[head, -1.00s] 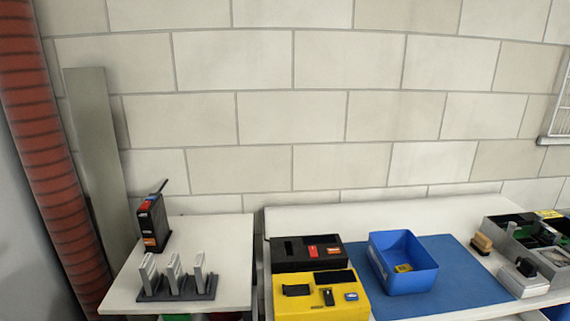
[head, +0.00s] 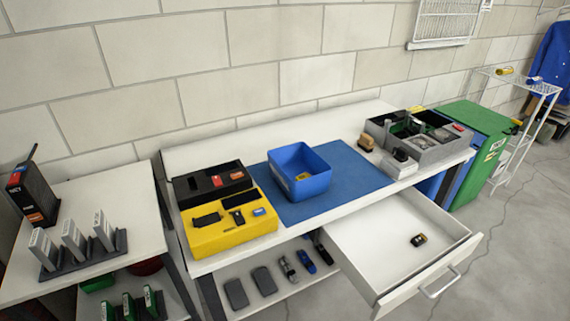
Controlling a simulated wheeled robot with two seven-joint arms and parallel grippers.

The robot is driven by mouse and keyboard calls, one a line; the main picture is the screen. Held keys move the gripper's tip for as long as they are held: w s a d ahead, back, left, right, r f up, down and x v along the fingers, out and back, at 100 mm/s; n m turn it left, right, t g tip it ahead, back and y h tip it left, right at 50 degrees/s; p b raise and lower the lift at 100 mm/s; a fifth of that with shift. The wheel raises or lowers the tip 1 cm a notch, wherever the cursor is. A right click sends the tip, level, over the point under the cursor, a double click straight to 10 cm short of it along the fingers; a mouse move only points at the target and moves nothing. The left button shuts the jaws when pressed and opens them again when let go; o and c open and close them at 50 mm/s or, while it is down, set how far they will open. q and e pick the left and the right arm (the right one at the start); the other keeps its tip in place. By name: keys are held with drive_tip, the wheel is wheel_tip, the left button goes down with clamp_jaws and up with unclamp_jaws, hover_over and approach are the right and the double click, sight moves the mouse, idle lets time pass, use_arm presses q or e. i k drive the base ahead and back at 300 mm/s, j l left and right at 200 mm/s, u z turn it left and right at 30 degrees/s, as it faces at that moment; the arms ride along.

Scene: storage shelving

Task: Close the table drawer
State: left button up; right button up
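The table drawer (head: 395,238) is pulled out from under the right part of the white table (head: 230,140). Its inside is white, and a small black and yellow object (head: 418,240) lies in it. A metal bar handle (head: 441,284) is on its front panel, facing the lower right. Neither of my grippers shows in the head view, so their state is hidden.
A blue mat (head: 345,178) with a blue bin (head: 300,171) and a yellow case (head: 228,230) are on the table. A grey organiser (head: 425,150) stands at its right end. A green bin (head: 480,150) is beyond it. Clear floor lies right of the drawer.

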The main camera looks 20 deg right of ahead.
sight(372, 245)
drive_tip(key=k+l+z, duration=0.1)
drive_tip(key=z, duration=1.75)
